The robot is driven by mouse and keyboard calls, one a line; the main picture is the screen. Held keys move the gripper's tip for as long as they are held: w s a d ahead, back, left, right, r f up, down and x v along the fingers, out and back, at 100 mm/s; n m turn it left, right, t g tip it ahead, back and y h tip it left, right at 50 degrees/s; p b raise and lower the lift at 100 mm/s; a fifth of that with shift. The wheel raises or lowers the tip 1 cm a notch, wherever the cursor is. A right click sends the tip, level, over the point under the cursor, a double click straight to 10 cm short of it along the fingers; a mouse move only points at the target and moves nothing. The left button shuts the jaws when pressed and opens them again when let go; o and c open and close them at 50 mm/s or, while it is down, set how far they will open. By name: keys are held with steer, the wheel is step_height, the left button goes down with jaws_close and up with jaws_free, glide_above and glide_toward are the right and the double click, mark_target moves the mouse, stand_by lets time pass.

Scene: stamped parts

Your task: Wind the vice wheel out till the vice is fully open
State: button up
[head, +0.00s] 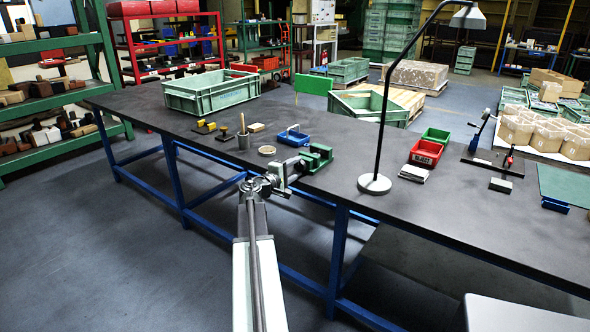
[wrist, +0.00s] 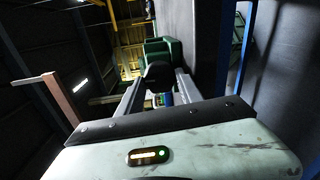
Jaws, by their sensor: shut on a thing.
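The green vice (head: 317,157) is fixed at the near edge of the dark workbench. In the wrist view its green body (wrist: 162,48) is straight ahead, beyond the fingertips. My gripper (head: 278,176) reaches the vice's near side from the front, level with the bench edge. In the wrist view its two fingers (wrist: 158,82) are closed on a dark part in front of the vice, which looks like the vice wheel (wrist: 157,72). The fingers and the gripper body hide most of the wheel. The gap between the vice jaws cannot be made out clearly.
The workbench (head: 235,180) holds a blue tray (head: 293,137), a grey pot (head: 243,140) and a green crate (head: 212,92) left of the vice. A black lamp (head: 375,183) stands to its right, with a red bin (head: 425,153) beyond. The floor before the bench is clear.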

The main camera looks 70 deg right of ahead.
steer(key=o, duration=1.4)
steer(key=shift+c, duration=0.2)
steer(key=shift+a, duration=0.25)
steer(key=v, duration=0.7)
steer(key=shift+a+p, duration=0.25)
steer(key=shift+p, duration=0.05)
steer(key=shift+w+r, duration=0.1)
